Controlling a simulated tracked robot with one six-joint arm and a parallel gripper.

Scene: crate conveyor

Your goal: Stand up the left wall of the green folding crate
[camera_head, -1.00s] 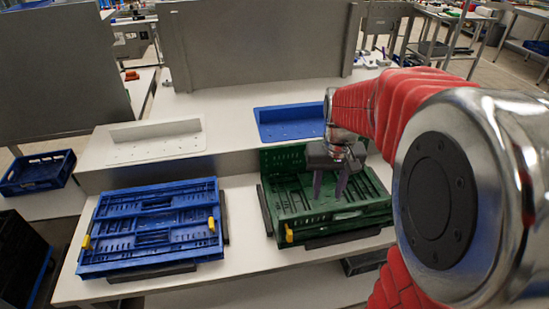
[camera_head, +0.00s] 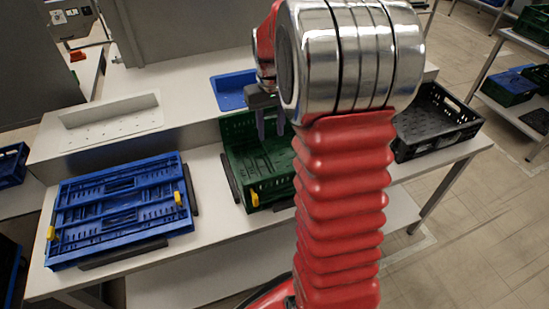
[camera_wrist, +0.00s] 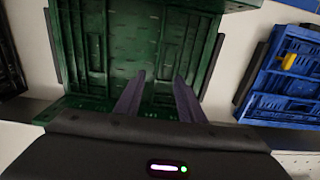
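The green folding crate (camera_head: 240,178) is on the white worktop in the head view, its right part hidden behind my arm. Its far wall (camera_head: 238,127) stands up at the back. Its left side looks low, and I see no raised wall there. The yellow latch (camera_head: 254,198) is at the front left corner. My gripper (camera_head: 270,125) is over the crate near the far wall. In the wrist view my gripper (camera_wrist: 158,85) has its two fingers apart with nothing between them, above the crate's ribbed floor (camera_wrist: 150,50). I cannot tell if the fingers touch the crate.
A folded blue crate (camera_head: 120,210) lies left of the green one, with a gap between. Dark strips (camera_head: 230,180) flank the crates. A white tray (camera_head: 110,118) and a blue tray (camera_head: 228,92) are on the raised back ledge. A black crate (camera_head: 435,120) stands at right.

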